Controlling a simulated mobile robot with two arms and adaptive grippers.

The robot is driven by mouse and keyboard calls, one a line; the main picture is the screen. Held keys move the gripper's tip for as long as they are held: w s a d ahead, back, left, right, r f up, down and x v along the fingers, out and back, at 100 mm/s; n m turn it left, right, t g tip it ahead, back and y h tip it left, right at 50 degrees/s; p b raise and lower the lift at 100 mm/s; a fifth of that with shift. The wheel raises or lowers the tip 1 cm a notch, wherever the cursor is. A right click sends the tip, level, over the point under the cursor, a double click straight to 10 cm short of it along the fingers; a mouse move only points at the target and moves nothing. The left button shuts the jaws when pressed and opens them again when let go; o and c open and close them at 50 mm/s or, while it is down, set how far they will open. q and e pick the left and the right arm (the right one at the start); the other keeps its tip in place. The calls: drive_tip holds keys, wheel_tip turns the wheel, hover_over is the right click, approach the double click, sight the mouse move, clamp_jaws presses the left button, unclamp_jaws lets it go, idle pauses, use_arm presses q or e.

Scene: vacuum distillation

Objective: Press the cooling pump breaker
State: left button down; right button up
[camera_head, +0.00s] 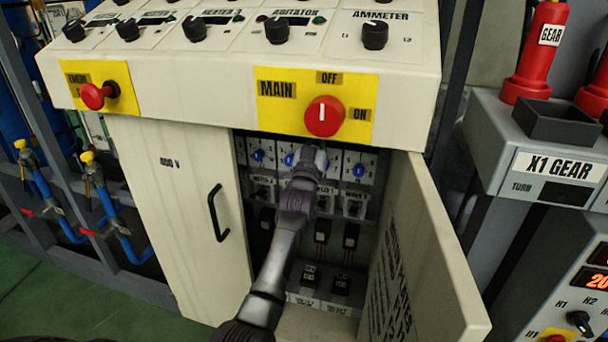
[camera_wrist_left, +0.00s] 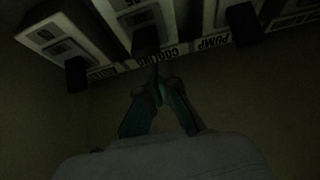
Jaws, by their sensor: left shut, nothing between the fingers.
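The open cabinet holds rows of breakers with blue parts and black levers, such as this breaker (camera_head: 359,170). My left gripper (camera_head: 312,158) reaches into the upper row and partly covers the breakers there. In the dark left wrist view my left gripper (camera_wrist_left: 158,75) is shut and empty, with its tips just below a label reading COOLING (camera_wrist_left: 155,57) and PUMP (camera_wrist_left: 213,42). A black lever (camera_wrist_left: 145,40) stands above the COOLING part. I cannot tell whether the tips touch it. My right gripper is not in view.
The cabinet's right door (camera_head: 425,260) stands open beside my arm; the left door (camera_head: 180,220) is shut. Above the opening is a red MAIN knob (camera_head: 324,117). Another black lever (camera_wrist_left: 241,22) is right of the PUMP label. Lower breakers (camera_head: 342,285) sit near the cabinet floor.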

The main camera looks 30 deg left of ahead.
use_arm(q)
drive_tip(key=s+r+p+v, duration=0.1)
drive_tip(key=v, duration=1.8)
drive_tip(key=shift+r, duration=0.3)
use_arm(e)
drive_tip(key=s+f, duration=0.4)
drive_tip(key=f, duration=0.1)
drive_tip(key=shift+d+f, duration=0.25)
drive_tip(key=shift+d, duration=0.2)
use_arm(q)
drive_tip(key=shift+s+d, duration=0.1)
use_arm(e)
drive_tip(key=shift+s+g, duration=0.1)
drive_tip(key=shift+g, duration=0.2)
